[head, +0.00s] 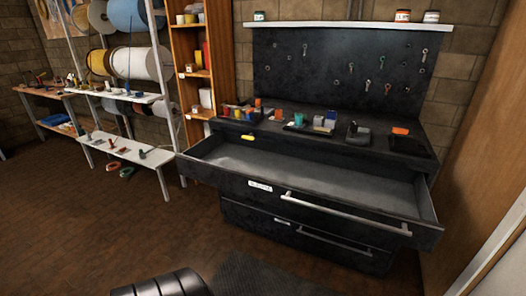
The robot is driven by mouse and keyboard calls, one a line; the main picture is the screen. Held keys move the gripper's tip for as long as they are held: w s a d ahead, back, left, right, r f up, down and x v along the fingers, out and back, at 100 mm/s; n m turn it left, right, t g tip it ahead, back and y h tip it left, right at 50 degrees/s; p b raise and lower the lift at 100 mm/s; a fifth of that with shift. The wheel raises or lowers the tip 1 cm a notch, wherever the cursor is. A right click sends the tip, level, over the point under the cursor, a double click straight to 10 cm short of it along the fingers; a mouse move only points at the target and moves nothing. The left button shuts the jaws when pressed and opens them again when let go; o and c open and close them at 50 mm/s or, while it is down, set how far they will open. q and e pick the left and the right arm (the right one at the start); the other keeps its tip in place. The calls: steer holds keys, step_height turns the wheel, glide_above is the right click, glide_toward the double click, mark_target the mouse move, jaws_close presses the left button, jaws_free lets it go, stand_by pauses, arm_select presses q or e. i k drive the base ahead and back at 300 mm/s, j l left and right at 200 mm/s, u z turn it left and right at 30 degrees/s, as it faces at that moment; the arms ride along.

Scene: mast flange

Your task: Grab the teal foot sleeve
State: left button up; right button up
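A small teal piece (299,118), which looks like the teal foot sleeve, stands on top of the dark workbench (412,162), near the middle of its back part. It is small in the head view, so its exact shape is hard to tell. Neither of my grippers shows in the head view.
Other small parts and a dark box (357,133) stand near the teal piece. A shelf rack (120,98) is at left, a wooden panel (480,150) at right.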

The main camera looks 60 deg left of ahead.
mark_target(298, 123)
steer(key=j+u, duration=0.15)
steer(key=u, duration=1.35)
steer(key=j, duration=0.5)
steer(key=i, duration=0.05)
